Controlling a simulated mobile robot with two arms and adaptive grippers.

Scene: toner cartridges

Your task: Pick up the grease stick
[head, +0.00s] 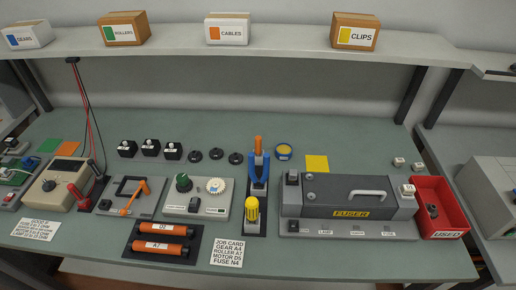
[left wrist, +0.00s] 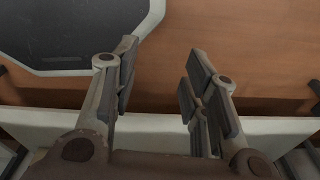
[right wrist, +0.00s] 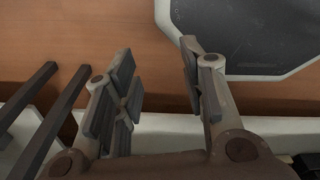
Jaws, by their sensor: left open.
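An upright orange stick (head: 258,145), which may be the grease stick, shows at the back of a dark tool stand (head: 246,222) in the head view. Blue-handled pliers (head: 258,166) stand in front of it and hide its lower part. A yellow-handled tool (head: 252,208) stands nearer the front. My left gripper (left wrist: 160,75) is open and empty in the left wrist view. My right gripper (right wrist: 157,72) is open and empty in the right wrist view. Neither gripper shows in the head view, and neither wrist view shows the stick.
A grey fuser unit (head: 335,195) stands right of the tool stand, with a red bin (head: 438,200) beyond it. A panel with a white gear (head: 196,204) is left of the stand. Orange rollers (head: 160,247) lie front left. A shelf (head: 240,58) with boxes hangs above.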

